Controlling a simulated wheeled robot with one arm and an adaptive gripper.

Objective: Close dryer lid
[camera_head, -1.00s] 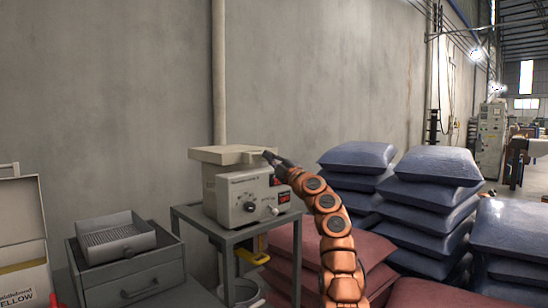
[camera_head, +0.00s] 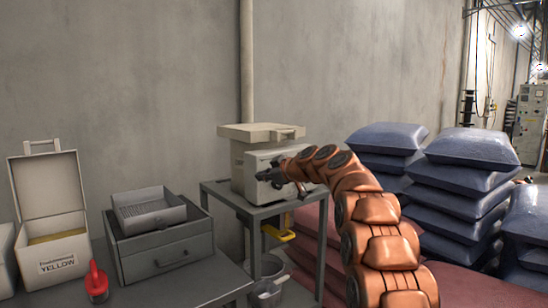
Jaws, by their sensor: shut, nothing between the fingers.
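The dryer (camera_head: 250,162) is a beige box with a front panel, standing on a small grey table (camera_head: 247,202). Its flat lid (camera_head: 258,132) lies level across the top and looks down, with a handle at its front right. Any small gap under the lid is too fine to tell. My gripper (camera_head: 268,178) is below the lid, in front of the dryer's front panel, and hides part of it. It is shut and empty. Whether it touches the panel cannot be told.
A grey drawer unit with a tray (camera_head: 150,212) stands at left. Beside it are an open box marked YELLOW (camera_head: 58,262) and a red object (camera_head: 96,282). Blue sacks (camera_head: 465,180) are stacked at right. Buckets (camera_head: 268,290) stand below the dryer table.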

